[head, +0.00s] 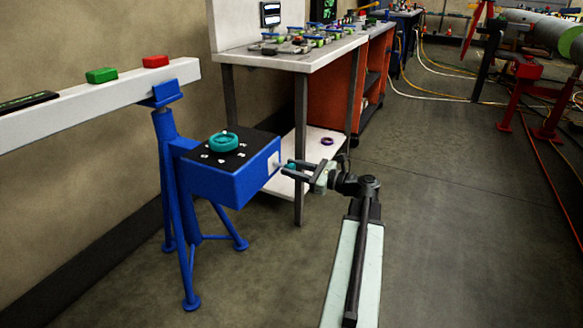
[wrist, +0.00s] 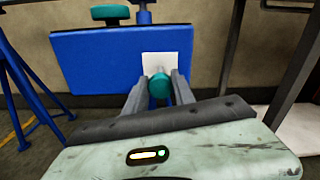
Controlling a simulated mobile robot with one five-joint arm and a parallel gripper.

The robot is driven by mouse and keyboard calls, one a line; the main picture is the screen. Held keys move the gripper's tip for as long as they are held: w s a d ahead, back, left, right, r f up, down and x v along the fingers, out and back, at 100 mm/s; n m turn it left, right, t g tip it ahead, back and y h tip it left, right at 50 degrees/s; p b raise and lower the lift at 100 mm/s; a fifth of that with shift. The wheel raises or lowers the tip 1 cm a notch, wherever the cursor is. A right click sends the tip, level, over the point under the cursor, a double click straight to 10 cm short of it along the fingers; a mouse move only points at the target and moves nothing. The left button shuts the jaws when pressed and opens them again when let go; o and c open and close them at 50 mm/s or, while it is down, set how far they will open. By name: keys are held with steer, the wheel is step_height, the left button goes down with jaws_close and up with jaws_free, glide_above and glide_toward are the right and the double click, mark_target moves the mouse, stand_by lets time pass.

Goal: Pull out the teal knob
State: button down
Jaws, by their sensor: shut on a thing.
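The teal knob (wrist: 162,84) sticks out from a white plate (wrist: 167,66) on the side of a blue box (head: 228,172). In the head view only a little of the knob (head: 291,166) shows between the fingers. My gripper (wrist: 160,88) is shut on the knob, with one dark finger on each side of it. In the head view my gripper (head: 296,169) reaches the box's right side from the right. A stem between the knob and the plate is partly visible in the wrist view.
A teal handwheel (head: 224,141) sits on the box's black top. A blue tripod stand (head: 168,200) carries a white beam (head: 100,93) behind it. A workbench (head: 300,58) with a low white shelf stands close behind my gripper. Open floor lies to the right.

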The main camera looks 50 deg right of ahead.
steer(key=c, duration=1.1)
jaws_free()
steer(key=shift+o, duration=0.2)
steer(key=shift+s, duration=0.1)
steer(key=v, duration=0.7)
steer(key=shift+s, duration=0.35)
steer(key=shift+d, duration=0.1)
